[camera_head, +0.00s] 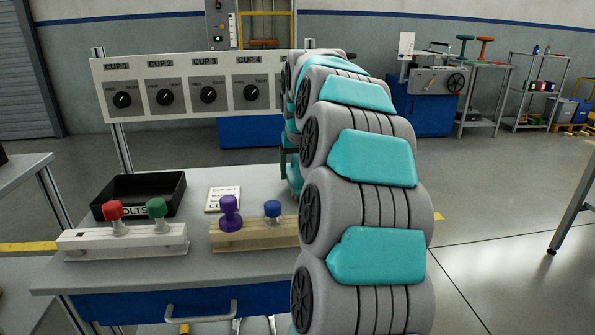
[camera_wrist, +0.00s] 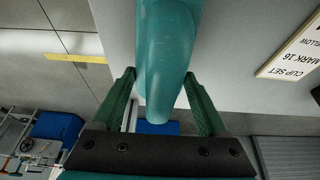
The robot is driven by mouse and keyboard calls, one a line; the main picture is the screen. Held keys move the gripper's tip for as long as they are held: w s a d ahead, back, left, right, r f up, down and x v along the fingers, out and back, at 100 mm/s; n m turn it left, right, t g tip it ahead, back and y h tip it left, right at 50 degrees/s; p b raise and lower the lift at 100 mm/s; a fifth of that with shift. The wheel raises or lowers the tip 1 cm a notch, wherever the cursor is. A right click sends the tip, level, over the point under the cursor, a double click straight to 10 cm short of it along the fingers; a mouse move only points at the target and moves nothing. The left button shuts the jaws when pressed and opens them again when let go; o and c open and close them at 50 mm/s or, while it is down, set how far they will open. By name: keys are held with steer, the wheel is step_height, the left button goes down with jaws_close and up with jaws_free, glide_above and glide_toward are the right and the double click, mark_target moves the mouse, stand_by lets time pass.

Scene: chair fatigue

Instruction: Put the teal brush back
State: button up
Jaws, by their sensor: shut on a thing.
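My gripper (camera_wrist: 160,78) shows in the wrist view with its green fingers on either side of a teal rounded handle, which I take to be the teal brush (camera_wrist: 166,60). The fingers are shut on it. The brush runs out of the top of the wrist view, so its far end is hidden. In the head view my arm hides most of the gripper; a small teal piece shows beside the arm above the table. A light wooden holder (camera_head: 230,240) on the table carries a purple-topped piece (camera_head: 230,212) and a blue-topped piece (camera_head: 272,210); its right end is hidden behind my arm.
A white holder (camera_head: 80,243) with red-topped (camera_head: 112,210) and green-topped (camera_head: 157,208) pieces stands at left. Behind it is a black tray (camera_head: 170,198). A small card (camera_head: 222,192) lies behind the wooden holder. A panel with dials (camera_head: 187,68) stands over the table's back. The table front is clear.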

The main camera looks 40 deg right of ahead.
steer(key=shift+f, duration=0.2)
steer(key=o, duration=1.3)
steer(key=shift+o, duration=0.2)
steer(key=shift+r, duration=0.1)
steer(key=v, duration=1.2)
